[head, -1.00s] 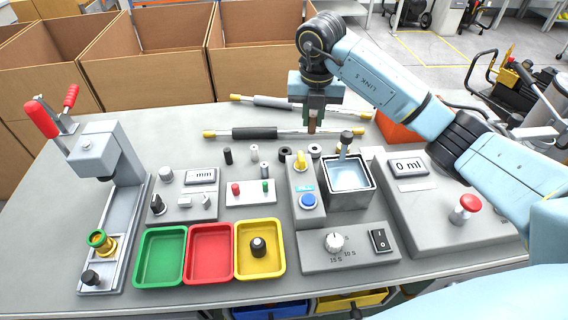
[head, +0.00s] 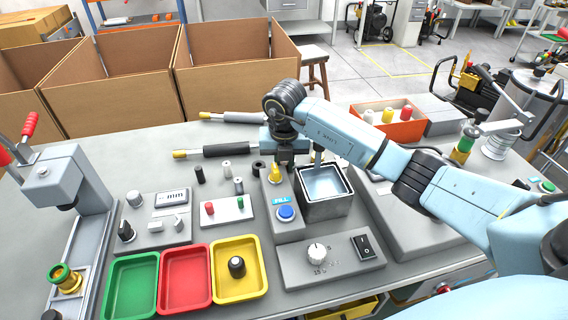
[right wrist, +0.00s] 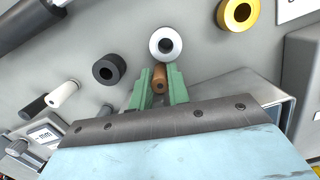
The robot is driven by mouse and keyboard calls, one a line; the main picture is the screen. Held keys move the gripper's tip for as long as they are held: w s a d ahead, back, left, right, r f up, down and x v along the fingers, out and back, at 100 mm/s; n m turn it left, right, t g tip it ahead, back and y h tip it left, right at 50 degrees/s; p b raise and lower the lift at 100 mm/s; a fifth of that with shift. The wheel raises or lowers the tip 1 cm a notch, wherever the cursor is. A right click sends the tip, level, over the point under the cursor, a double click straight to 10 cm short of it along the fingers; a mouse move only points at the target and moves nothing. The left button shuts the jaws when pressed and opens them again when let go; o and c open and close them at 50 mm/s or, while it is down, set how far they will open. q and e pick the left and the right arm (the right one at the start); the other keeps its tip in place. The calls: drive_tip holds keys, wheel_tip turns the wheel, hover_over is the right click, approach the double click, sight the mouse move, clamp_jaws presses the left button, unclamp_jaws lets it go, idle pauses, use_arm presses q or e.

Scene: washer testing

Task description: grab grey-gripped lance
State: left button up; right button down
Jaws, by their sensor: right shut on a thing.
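The grey-gripped lance (head: 244,118) lies at the back of the bench, with a yellow tip at its left end. A second lance with a black grip (head: 226,151) lies in front of it. The right parts of both are hidden behind my right arm. My right gripper (head: 287,164) is over the bench behind the water tank, apart from the grey grip. In the right wrist view its green fingers (right wrist: 160,88) are shut on a small brown cylinder (right wrist: 160,77), beside a white ring (right wrist: 165,43). My left gripper is not in view.
The open water tank (head: 325,184) and a yellow knob (head: 275,172) stand close to the right gripper. Black ring (right wrist: 109,69) lies near it. Green, red and yellow trays (head: 262,247) are at the front. Cardboard boxes (head: 130,85) stand behind the bench.

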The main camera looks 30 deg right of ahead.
drive_tip(key=shift+f, duration=0.1)
drive_tip(key=c, duration=1.3)
unclamp_jaws()
drive_tip(key=shift+c, duration=0.2)
